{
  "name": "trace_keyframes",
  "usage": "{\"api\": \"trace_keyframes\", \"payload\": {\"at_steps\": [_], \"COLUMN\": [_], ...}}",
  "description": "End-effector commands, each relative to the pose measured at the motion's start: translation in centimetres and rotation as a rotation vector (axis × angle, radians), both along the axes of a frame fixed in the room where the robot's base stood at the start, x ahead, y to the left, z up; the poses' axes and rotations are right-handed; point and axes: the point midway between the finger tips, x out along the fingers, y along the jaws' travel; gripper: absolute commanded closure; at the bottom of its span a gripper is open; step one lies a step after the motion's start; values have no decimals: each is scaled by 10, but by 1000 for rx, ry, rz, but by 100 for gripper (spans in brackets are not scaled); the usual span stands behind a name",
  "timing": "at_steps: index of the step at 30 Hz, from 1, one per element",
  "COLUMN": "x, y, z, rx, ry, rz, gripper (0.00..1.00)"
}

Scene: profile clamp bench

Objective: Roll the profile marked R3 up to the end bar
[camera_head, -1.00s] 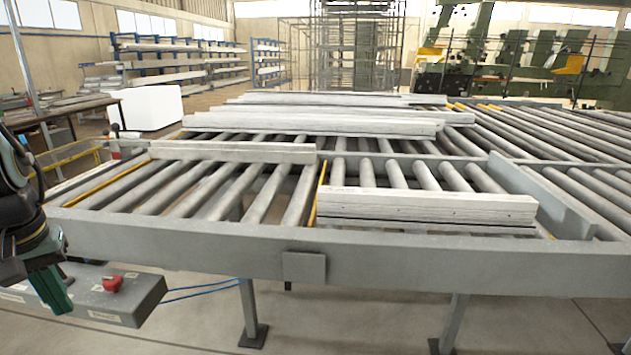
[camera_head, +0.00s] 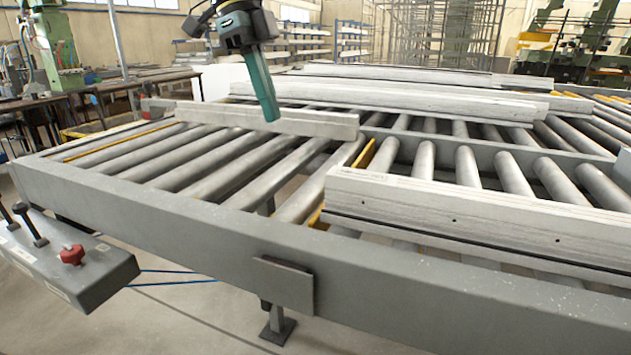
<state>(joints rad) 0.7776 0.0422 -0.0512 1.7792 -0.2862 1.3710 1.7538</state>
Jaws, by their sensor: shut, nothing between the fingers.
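A pale grey profile (camera_head: 230,118) lies across the rollers of the left lane. A second, thicker stack-like profile (camera_head: 470,220) lies across the right lane, closer to me, with small dark holes in its near face. I cannot read an R3 mark on either. A grey beam (camera_head: 180,208) runs along the near end of both lanes; whether it is the end bar is not clear. My gripper (camera_head: 271,117) points down with its green fingers shut and empty. Its tips overlap the left profile in the picture and hide a bit of it; contact cannot be told.
More long profiles (camera_head: 400,98) lie across the rollers farther back. Yellow strips (camera_head: 125,142) edge the left lane. A control box (camera_head: 75,262) with a red knob hangs at the near left. Bare rollers (camera_head: 185,165) lie between the left profile and the near beam.

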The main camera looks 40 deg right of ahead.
Motion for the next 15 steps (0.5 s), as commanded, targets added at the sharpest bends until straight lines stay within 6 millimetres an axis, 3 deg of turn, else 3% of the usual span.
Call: {"api": "trace_keyframes", "payload": {"at_steps": [5, 15], "x": [-9, -25], "y": [-6, -14], "z": [-6, -68], "rx": [-9, -6], "ry": [3, 5], "rz": [-58, -52], "gripper": [100, 100]}}
